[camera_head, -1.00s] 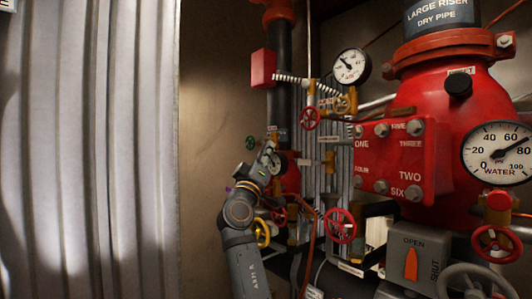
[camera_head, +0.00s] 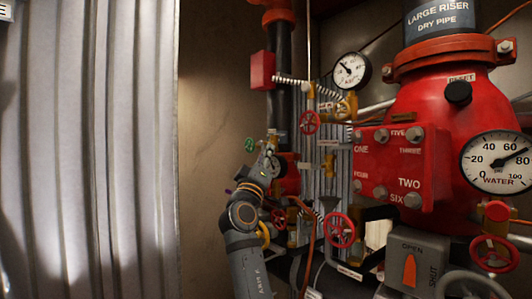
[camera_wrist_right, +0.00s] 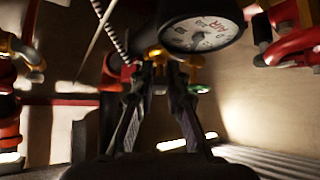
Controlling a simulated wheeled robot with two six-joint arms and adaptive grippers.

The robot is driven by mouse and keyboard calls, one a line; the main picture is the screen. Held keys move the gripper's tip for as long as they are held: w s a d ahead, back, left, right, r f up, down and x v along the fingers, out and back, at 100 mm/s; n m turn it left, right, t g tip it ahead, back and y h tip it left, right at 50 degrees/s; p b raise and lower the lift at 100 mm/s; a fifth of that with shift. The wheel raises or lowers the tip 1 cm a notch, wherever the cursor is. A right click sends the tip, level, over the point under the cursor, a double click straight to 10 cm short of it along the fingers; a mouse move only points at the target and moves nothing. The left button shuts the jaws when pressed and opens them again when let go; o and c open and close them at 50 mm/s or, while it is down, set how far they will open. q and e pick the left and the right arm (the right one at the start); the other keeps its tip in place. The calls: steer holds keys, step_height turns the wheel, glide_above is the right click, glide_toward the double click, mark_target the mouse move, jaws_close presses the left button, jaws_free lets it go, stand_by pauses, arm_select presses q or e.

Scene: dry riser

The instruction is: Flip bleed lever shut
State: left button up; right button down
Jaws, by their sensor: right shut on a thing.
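My right gripper (camera_head: 271,150) is up among the small pipework left of the red riser valve in the head view. In the wrist view its two dark fingers (camera_wrist_right: 168,72) come together at brass fittings (camera_wrist_right: 194,62) just below the air gauge (camera_wrist_right: 202,32). It is shut on a small part there, which seems to be the bleed lever; the fingers and shadow hide most of it, so its angle cannot be told. A brass piece (camera_head: 272,132) shows just above the gripper in the head view. My left gripper is not in view.
A green handwheel (camera_head: 249,145) is close left of the gripper. Red handwheels (camera_head: 340,230) and (camera_head: 310,122) stand to its right, before pipes. The big red valve body (camera_head: 440,130) fills the right. Bare wall (camera_head: 215,120) leaves free room at the left.

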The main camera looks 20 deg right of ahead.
steer(key=shift+s+d+r+n+y+p, duration=0.15)
steer(key=shift+r+n+y+p, duration=0.25)
steer(key=shift+n+y+p, duration=0.55)
steer(key=shift+s+n+t+y, duration=0.15)
steer(key=shift+n+t+y, duration=0.2)
steer(key=shift+n, duration=0.3)
steer(key=shift+s+r+n+g+y+p, duration=0.2)
steer(key=shift+n+g+y, duration=0.1)
steer(key=shift+n+y, duration=0.7)
steer(key=shift+s+r+n+g+y+p, duration=0.2)
steer(key=shift+n+y, duration=0.5)
steer(key=shift+n, duration=0.6)
steer(key=shift+w, duration=0.1)
steer(key=c, duration=1.3)
jaws_free()
steer(key=shift+f, duration=0.1)
